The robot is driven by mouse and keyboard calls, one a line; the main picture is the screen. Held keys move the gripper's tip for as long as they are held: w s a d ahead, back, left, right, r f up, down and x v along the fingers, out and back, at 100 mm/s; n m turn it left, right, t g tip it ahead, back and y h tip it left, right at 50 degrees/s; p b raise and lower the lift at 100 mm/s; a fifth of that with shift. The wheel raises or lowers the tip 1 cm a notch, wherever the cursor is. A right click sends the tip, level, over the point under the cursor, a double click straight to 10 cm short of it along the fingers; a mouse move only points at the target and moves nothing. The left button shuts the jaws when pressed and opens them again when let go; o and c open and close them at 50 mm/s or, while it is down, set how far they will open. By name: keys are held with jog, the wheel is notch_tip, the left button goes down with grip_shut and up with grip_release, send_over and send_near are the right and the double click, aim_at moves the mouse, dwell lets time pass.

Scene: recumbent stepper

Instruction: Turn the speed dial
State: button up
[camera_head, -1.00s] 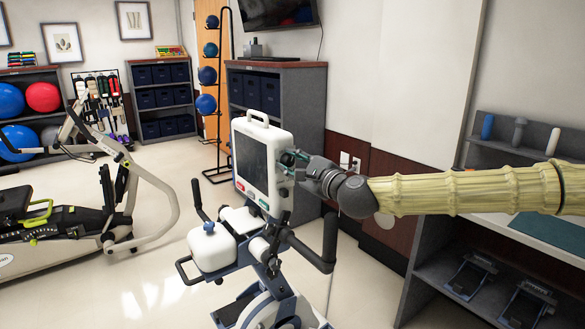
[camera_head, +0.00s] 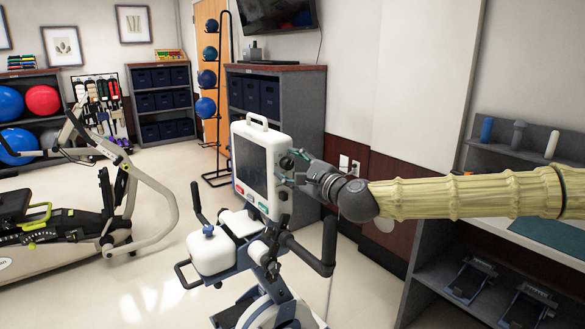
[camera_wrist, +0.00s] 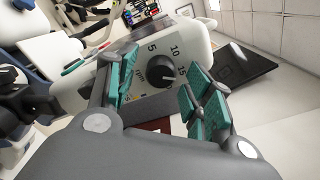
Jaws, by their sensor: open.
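The speed dial (camera_wrist: 153,76) is a round black knob on a grey plate marked 5, 10 and 15, seen in the wrist view. A pale pointer mark on it faces toward the 15. The dial's plate is on the side of the white console (camera_head: 281,150) with a dark screen. My gripper (camera_wrist: 164,92) is open, with one teal-padded finger on each side of the dial in the wrist view. I cannot tell whether the pads touch it. In the head view, my gripper (camera_head: 290,167) is at the console's right side and hides the dial.
The stepper's handlebars (camera_head: 325,250) stand below my arm. A grey shelf unit (camera_head: 440,270) stands at the right. A tall dark shelf (camera_head: 305,110) is behind the console. Another exercise machine (camera_head: 80,225) stands at the left, with open floor between.

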jog(key=v, duration=1.1)
jog(key=shift+s+d, duration=0.25)
jog(key=shift+s, duration=0.05)
